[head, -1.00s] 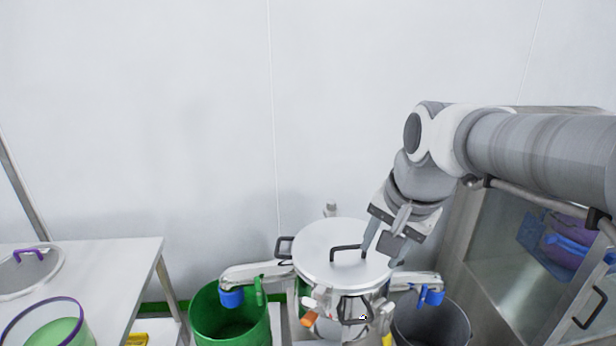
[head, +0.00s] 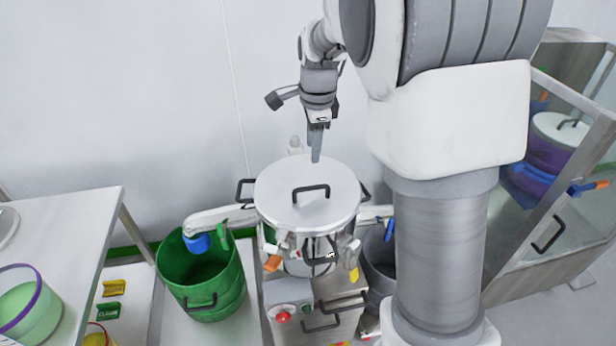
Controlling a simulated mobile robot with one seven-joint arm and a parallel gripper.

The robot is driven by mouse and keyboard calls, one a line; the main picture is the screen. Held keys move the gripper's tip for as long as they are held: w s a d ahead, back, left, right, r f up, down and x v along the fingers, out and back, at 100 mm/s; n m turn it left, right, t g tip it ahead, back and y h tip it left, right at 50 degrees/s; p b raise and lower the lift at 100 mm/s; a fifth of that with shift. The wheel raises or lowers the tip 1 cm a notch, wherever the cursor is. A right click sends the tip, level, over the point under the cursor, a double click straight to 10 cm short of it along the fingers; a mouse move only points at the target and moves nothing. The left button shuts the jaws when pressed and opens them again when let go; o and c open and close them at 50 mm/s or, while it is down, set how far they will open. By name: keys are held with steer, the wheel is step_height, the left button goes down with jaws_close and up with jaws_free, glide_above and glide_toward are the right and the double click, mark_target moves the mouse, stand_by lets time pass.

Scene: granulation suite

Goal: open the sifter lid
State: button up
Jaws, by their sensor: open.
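The sifter lid (head: 281,204) is a round, light grey disc lying flat on top of the sifter (head: 307,262), closed. A dark handle (head: 311,188) stands up at the middle of the lid. My gripper (head: 316,155) points down above the back edge of the lid, behind the handle, and does not touch the handle. Its fingers are seen nearly edge-on, with nothing visible between them. My arm hides the area to the right of the sifter.
A green bin (head: 202,278) stands left of the sifter under a side spout, and a grey bin (head: 379,268) stands right. A white table (head: 75,228) is at the left. A glass-fronted cabinet (head: 550,225) is at the right. The wall is close behind.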

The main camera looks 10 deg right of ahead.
mark_target(310, 189)
steer(key=w+f, duration=0.1)
steer(key=f, duration=0.3)
steer(key=w+f, duration=0.1)
steer(key=f, duration=0.4)
steer(key=w+f, duration=0.1)
steer(key=f, duration=0.4)
jaws_close()
stand_by(1.0)
